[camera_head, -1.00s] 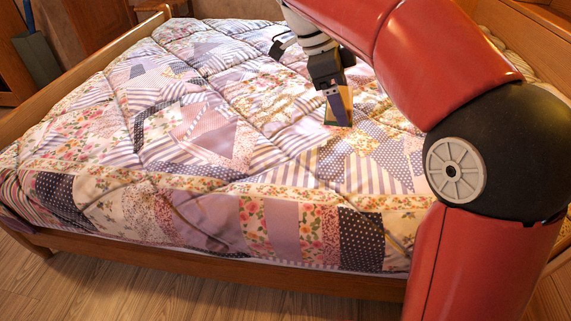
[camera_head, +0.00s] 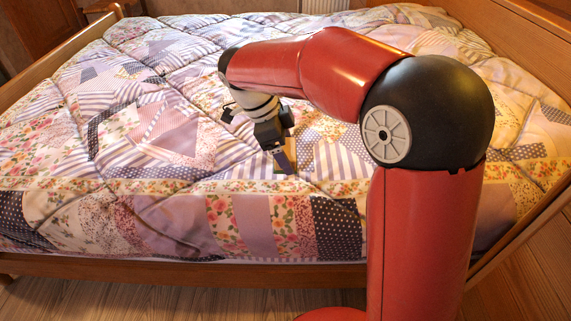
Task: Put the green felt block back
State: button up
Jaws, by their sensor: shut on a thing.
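My gripper (camera_head: 283,162) points down over the patchwork quilt, near the middle of the bed. A dark blue finger faces the camera.
The bed (camera_head: 140,268) has a wooden frame and a quilt (camera_head: 150,130) with clear room left of my gripper. A wooden headboard (camera_head: 530,50) rises at the right. Wood floor (camera_head: 150,300) lies in front.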

jog(key=shift+f+b, duration=0.3)
jog(key=shift+f, duration=1.8)
jog(key=shift+f, duration=0.15)
jog(key=o, duration=1)
jog(key=shift+c, duration=0.2)
jog(key=p+v, duration=0.2)
jog(key=v, duration=1)
jog(key=shift+r, duration=0.25)
